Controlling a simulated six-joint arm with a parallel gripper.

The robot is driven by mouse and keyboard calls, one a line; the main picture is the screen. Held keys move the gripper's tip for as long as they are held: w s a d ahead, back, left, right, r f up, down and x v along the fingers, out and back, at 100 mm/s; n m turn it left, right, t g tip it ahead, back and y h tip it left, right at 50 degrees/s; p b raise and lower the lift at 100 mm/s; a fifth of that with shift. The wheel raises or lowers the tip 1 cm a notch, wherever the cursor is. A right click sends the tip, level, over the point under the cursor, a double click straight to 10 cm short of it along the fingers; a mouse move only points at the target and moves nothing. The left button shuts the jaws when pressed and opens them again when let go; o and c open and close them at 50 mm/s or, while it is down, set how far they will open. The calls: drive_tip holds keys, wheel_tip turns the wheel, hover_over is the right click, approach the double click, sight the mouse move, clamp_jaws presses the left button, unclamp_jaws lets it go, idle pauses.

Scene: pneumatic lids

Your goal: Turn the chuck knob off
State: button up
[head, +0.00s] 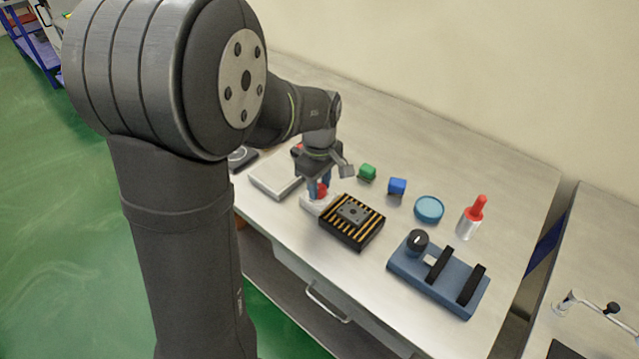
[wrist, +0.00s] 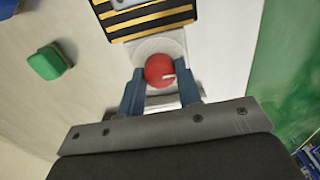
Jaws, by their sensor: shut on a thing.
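The chuck knob (wrist: 159,70) is red and round with a small white mark on its right side. It sits on a white base (head: 313,205) next to the black and yellow striped block (head: 345,236). My gripper (head: 318,190) is lowered over the knob, with its blue fingers on either side. In the wrist view my gripper (wrist: 161,85) is shut on the knob. The striped block (wrist: 150,22) carries a grey plate (head: 354,212) with dark holes. The fingers hide part of the knob in the head view.
A green block (head: 367,172), a blue block (head: 397,186) and a round blue lid (head: 429,208) lie behind. A red-tipped bottle (head: 470,218) and a blue fixture with a black dial (head: 417,241) stand right. A pale plate (head: 274,174) lies left.

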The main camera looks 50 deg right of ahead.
sight(320, 187)
drive_tip(key=o, duration=1)
drive_tip(key=shift+c, duration=0.2)
wheel_tip(320, 187, up, 18)
drive_tip(key=shift+f, duration=0.25)
drive_tip(key=shift+f, duration=0.1)
wheel_tip(320, 187, down, 17)
drive_tip(key=shift+f, duration=0.15)
idle(0.3)
